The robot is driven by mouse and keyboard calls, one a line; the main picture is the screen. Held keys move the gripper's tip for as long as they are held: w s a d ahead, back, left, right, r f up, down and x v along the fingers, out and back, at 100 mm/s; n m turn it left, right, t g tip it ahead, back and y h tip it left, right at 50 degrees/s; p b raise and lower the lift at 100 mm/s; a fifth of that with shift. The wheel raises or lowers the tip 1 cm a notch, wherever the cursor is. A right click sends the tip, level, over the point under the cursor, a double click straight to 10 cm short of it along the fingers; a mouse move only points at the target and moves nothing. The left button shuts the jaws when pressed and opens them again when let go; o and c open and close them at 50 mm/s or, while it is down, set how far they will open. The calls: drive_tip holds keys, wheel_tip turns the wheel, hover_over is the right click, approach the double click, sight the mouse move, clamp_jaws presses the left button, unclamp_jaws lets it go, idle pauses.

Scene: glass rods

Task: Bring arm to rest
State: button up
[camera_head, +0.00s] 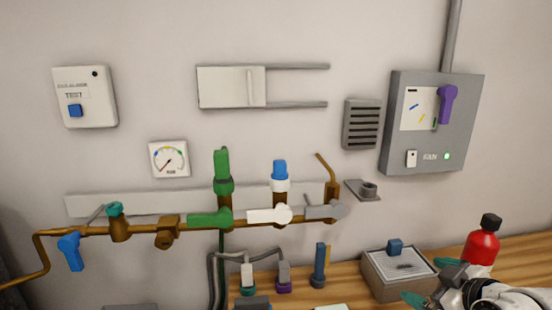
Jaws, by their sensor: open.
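My arm enters at the lower right corner. My gripper (432,284) has two teal fingertips spread apart, with nothing visible between them. It is in front of the right end of the wooden bench, near a grey box with a perforated top (376,284). A red bottle with a black cap (481,248) shows just behind my gripper and wrist, its lower part hidden by them. I cannot tell whether my gripper touches the box.
A brass pipe (145,228) with green, white and blue valves runs along the wall. A grey fan panel (458,128) with a purple lever and lit green lamp hangs at the right. Plugs and a blue-topped tool (320,262) stand on the bench (345,272). The wall's upper part has free room.

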drive_tip(key=s+a+f+m+g, duration=0.2)
drive_tip(key=s+a+f, duration=0.2)
drive_tip(key=s+f, duration=0.3)
drive_tip(key=s+a+f+m+g, duration=0.2)
drive_tip(key=s+a+f, duration=0.2)
drive_tip(key=s+f, duration=0.3)
drive_tip(key=s+f+m+g+b, duration=0.1)
drive_tip(key=s+f+g, duration=0.2)
drive_tip(key=s+f, duration=0.4)
drive_tip(key=s+f+m+g+h+b, duration=0.1)
drive_tip(key=s+f+m+g+b, duration=0.1)
drive_tip(key=s+f, duration=0.5)
drive_tip(key=s+g, duration=0.1)
drive_tip(key=s, duration=0.4)
drive_tip(key=shift+d+g, duration=0.2)
drive_tip(key=shift+g, duration=0.1)
